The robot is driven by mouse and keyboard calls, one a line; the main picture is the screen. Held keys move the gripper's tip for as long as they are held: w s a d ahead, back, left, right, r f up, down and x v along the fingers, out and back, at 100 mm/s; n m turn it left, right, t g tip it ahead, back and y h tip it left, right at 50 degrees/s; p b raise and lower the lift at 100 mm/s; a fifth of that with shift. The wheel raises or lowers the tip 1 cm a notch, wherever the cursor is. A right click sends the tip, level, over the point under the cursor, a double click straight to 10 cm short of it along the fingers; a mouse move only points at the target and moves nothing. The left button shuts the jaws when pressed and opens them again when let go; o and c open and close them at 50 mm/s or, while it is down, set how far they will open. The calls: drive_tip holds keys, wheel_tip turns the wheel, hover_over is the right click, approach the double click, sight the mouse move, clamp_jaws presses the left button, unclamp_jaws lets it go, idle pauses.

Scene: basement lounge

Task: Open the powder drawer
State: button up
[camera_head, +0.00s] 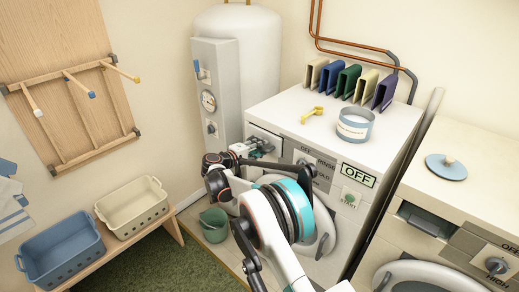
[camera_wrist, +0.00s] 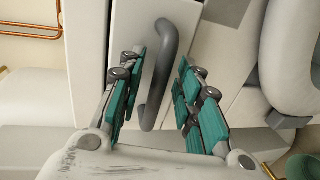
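The powder drawer (camera_head: 262,132) is at the upper left of the left washing machine's front, mostly hidden behind my gripper (camera_head: 260,150). In the wrist view, its white front (camera_wrist: 128,22) carries a dark grey curved bar handle (camera_wrist: 158,75). My gripper (camera_wrist: 158,82) is open there, with one teal-padded finger on each side of the handle. Gaps show between the pads and the bar, so the fingers do not appear closed on it. I cannot tell whether the drawer front stands out from the machine.
The washing machine top (camera_head: 292,118) bears a yellow scoop (camera_head: 312,114), a round tin (camera_head: 355,124) and several coloured folders (camera_head: 348,82). A second machine (camera_head: 470,185) stands to the right. A white boiler (camera_head: 243,60) is behind; a green bucket (camera_head: 214,226) is on the floor.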

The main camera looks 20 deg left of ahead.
drive_tip(key=shift+w+d, duration=0.1)
drive_tip(key=shift+w, duration=0.1)
clamp_jaws()
drive_tip(key=f+b+v, duration=0.2)
drive_tip(key=f+v, duration=0.1)
drive_tip(key=v, duration=1)
drive_tip(key=shift+s+a, duration=0.25)
drive_tip(key=shift+s, duration=0.15)
drive_tip(key=shift+r, duration=0.1)
unclamp_jaws()
